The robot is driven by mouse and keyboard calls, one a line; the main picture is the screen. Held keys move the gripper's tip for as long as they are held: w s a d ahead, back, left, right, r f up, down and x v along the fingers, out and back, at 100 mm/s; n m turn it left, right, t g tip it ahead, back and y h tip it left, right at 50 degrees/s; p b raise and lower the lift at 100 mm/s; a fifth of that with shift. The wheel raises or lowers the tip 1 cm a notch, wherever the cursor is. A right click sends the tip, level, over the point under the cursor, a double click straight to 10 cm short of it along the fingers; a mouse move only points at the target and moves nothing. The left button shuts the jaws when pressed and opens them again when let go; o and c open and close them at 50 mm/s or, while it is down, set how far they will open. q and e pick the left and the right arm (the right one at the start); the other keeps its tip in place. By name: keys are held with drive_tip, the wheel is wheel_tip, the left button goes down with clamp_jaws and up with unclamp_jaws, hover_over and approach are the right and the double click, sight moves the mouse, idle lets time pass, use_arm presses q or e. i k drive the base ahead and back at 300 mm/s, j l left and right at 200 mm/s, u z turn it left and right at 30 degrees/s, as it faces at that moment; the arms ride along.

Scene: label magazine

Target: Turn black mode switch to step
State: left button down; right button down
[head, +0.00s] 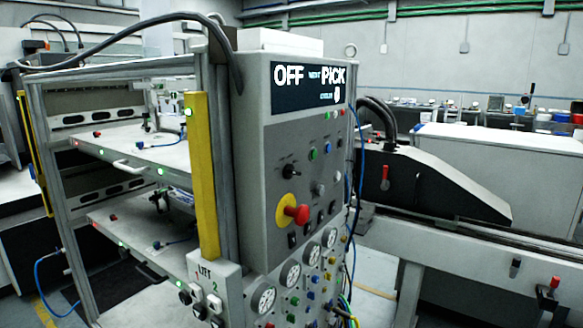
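The grey control panel (312,150) stands in the middle of the head view, facing right. A black rotary switch (288,171) sits on its upper left part, below the display. Its label and exact pointer position are too small to read. The display (308,85) reads OFF on the left and PICK on the right, with a 0 below. Neither of my grippers is in view.
Coloured buttons and several round gauges (290,273) fill the lower panel. A yellow vertical bar (202,175) and a box marked LIFT (208,280) stand left of it. A rack with shelves (130,150) is at left. Hoses and a blue cable run along the panel's right edge.

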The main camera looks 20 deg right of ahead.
sight(289, 171)
drive_tip(key=u, duration=0.4)
drive_tip(key=i+l+u, duration=0.15)
drive_tip(key=l+u, duration=0.35)
drive_tip(key=l, duration=0.15)
drive_tip(key=l+u, duration=0.45)
drive_tip(key=l, duration=0.15)
drive_tip(key=k+l+u, duration=0.1)
drive_tip(key=l+u, duration=0.4)
drive_tip(key=l, duration=0.15)
